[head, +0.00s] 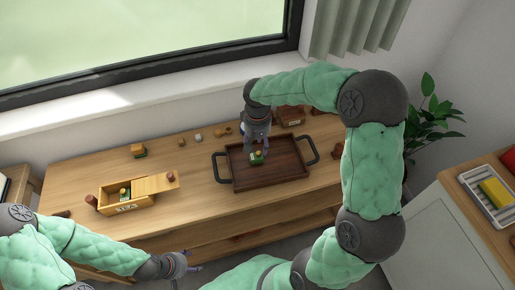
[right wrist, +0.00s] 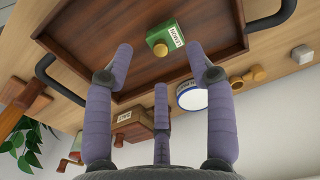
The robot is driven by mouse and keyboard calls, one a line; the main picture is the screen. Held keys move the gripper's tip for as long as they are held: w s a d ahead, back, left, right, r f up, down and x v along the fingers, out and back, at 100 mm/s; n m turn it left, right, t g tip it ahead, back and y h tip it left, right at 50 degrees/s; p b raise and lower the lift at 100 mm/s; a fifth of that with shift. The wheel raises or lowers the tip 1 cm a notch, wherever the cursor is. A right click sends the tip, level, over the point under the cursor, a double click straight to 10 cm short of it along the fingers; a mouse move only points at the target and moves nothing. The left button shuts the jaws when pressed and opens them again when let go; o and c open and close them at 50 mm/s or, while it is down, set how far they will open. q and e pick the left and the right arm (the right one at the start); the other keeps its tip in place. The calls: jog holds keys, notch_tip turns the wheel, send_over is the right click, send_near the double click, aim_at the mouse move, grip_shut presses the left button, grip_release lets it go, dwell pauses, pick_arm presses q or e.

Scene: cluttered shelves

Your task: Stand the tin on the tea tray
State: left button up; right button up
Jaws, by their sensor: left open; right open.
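A green tin with a yellow knob (head: 257,158) stands upright on the dark wooden tea tray (head: 240,178), near its far edge. In the right wrist view the tin (right wrist: 165,36) shows a LEMON label, with bare tray (right wrist: 100,30) around it. My right gripper (head: 256,146) is open just above and behind the tin. Its three purple fingers (right wrist: 160,62) appear apart from the tin. My left gripper (head: 193,268) is open and empty, low in front of the table, away from the tray.
A wooden box (head: 125,206) with its lid partly open holds a similar green item. A white-and-blue round container (right wrist: 192,97) and a brown box (head: 290,116) stand behind the tray.

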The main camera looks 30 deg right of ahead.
notch_tip(320, 180, up, 6)
jog(key=shift+f+p, duration=0.15)
jog(key=shift+p, duration=0.65)
